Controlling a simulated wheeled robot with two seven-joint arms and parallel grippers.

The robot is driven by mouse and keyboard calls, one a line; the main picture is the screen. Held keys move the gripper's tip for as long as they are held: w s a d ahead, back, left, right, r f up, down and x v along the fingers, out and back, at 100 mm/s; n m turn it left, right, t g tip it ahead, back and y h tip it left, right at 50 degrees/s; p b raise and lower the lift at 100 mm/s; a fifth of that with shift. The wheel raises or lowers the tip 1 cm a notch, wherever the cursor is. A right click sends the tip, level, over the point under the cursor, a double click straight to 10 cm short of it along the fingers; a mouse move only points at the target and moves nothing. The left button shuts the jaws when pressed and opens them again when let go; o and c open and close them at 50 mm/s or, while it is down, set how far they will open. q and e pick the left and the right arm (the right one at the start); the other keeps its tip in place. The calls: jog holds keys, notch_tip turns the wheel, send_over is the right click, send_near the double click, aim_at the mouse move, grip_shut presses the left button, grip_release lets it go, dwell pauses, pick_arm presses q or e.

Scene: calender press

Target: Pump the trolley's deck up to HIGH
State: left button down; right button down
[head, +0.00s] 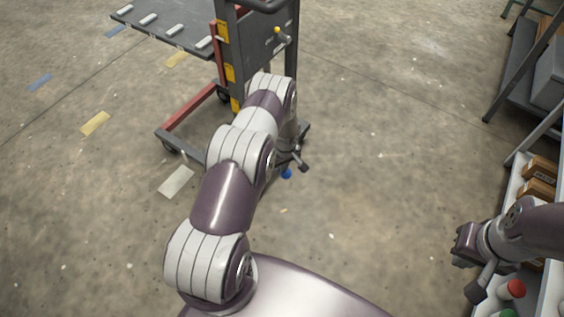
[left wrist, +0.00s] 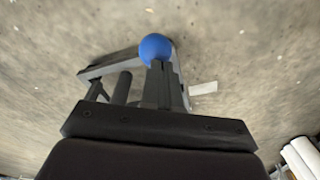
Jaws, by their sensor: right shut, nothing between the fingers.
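The trolley's dark deck (head: 165,30) is at the top left of the head view, raised off the floor beside the grey mast (head: 262,50). A blue ball knob (head: 287,174) shows low, just right of my left forearm. In the left wrist view the blue knob (left wrist: 155,48) is at the tips of my left gripper (left wrist: 162,72), whose fingers overlap its lower edge. I cannot tell whether they grip it. My right gripper (head: 459,246) is shut and empty, at the lower right.
The mast has yellow labels and a small lever with a yellow knob (head: 277,32). A red leg (head: 190,122) runs along the floor. A shelf with cardboard boxes (head: 538,172) stands at the right, close to my right arm. The floor between is clear.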

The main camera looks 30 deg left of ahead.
pick_arm(q)
jog(key=shift+s+d+r+p, duration=0.25)
jog(key=shift+s+d+p, duration=0.05)
jog(key=shift+d+p, duration=0.15)
jog(key=shift+s+d+r+p, duration=0.2)
jog(key=shift+s+d+p, duration=0.1)
jog(key=shift+d+p, duration=0.15)
jog(key=shift+s+d, duration=0.25)
jog(key=shift+d, duration=0.15)
notch_tip(320, 180, up, 13)
jog(key=d+p, duration=0.1)
jog(key=shift+s+f, duration=0.2)
jog(key=shift+s, duration=0.15)
